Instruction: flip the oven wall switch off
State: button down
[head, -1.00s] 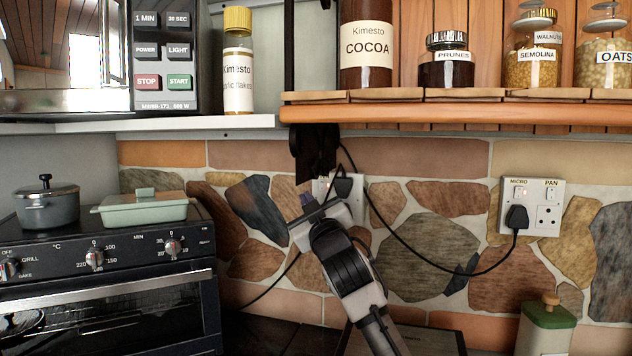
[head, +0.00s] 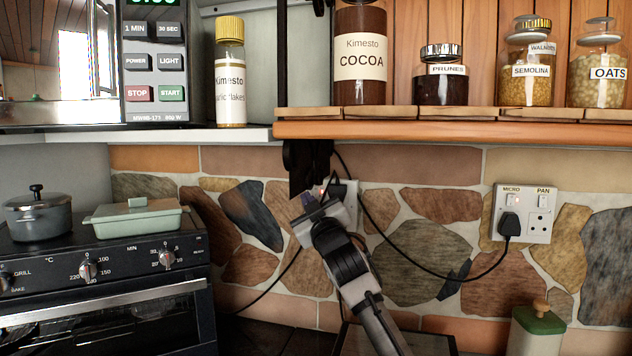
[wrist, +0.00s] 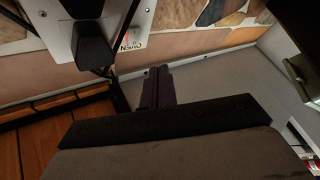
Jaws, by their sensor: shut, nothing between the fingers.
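The white oven wall plate (head: 351,191) is on the stone wall, mostly hidden behind my gripper and a black plug. In the wrist view the plate (wrist: 58,42) shows at upper left, with the word OVEN along its edge and a black plug (wrist: 92,45) in it. My gripper (head: 312,202) is shut and empty, in front of the plate's left part. In the wrist view its fingers (wrist: 158,86) are together, to the lower right of the plate; contact cannot be told.
A black cable loops right to another wall plate (head: 523,214) marked MICRO and PAN. The oven (head: 110,290) stands left; a green-lidded canister (head: 537,325) stands right.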

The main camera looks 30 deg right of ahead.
aim_at(316, 192)
jog(key=shift+w+d+r+p, duration=0.15)
jog(key=shift+w+d+p, duration=0.45)
jog(key=shift+d+p, duration=0.1)
jog(key=shift+w+d+r+p, duration=0.1)
jog(key=shift+w+d+p, duration=0.5)
jog(key=shift+d, duration=0.05)
jog(key=shift+d, duration=0.1)
dwell(1.1)
jog(key=shift+w+d+p, duration=0.2)
jog(key=shift+w+p, duration=0.1)
jog(key=shift+p, duration=0.25)
jog(key=shift+w+d, duration=0.2)
dwell(0.6)
jog(key=shift+s+a, duration=0.5)
